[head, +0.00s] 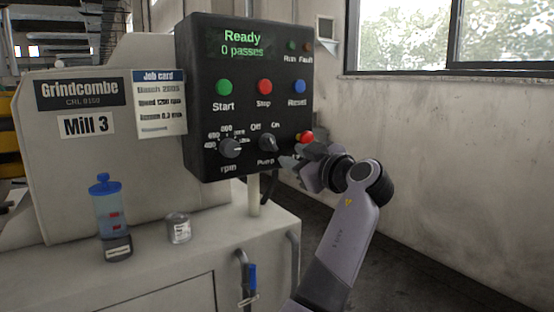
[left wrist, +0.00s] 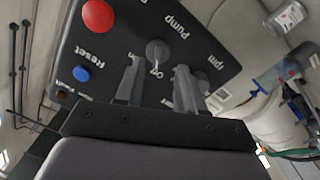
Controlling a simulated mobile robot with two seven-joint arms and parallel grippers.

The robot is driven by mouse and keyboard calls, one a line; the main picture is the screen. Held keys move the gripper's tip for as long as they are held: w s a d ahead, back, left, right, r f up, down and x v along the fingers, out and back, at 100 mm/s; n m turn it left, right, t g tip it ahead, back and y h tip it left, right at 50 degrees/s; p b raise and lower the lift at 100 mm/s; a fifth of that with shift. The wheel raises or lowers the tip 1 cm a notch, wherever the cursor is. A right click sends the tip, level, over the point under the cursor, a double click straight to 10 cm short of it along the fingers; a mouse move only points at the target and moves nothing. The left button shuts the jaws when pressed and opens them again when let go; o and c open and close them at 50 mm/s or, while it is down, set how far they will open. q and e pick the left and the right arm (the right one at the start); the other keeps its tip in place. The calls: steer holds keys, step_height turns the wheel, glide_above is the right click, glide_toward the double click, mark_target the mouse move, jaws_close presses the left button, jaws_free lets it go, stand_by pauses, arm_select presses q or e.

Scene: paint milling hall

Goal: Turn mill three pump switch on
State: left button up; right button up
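The pump switch (head: 268,143) is a dark rotary knob on the black control panel (head: 190,100) of the machine labelled Mill 3 (head: 86,126). Off and On are printed above it; I cannot tell surely which its pointer marks. In the left wrist view, upside down, the knob (left wrist: 158,52) shows ahead of my fingers, roughly in line with the gap between them. My left gripper (head: 289,158) is at the panel's lower right, beside the knob. In the wrist view its fingers (left wrist: 157,86) are apart with nothing between them. My right gripper is out of view.
A red push button (head: 305,137) sits close to my left gripper, right of the knob. The rpm dial (head: 230,148) is left of it. Start (head: 224,87), Stop (head: 264,86) and Reset (head: 300,86) buttons are above. A blue-topped bottle (head: 108,205) and can (head: 179,228) stand on the ledge.

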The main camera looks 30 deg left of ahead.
mark_target(273, 143)
arm_select(q)
steer(key=shift+n+g, duration=0.4)
steer(key=shift+n, duration=0.2)
steer(key=a, duration=0.2)
steer(key=w+a+r, duration=0.1)
steer(key=a, duration=0.1)
steer(key=w+a, duration=0.1)
steer(key=a, duration=0.1)
steer(key=shift+w+a+r, duration=0.1)
steer(key=shift+a+r, duration=0.15)
steer(key=shift+r, duration=0.1)
jaws_close()
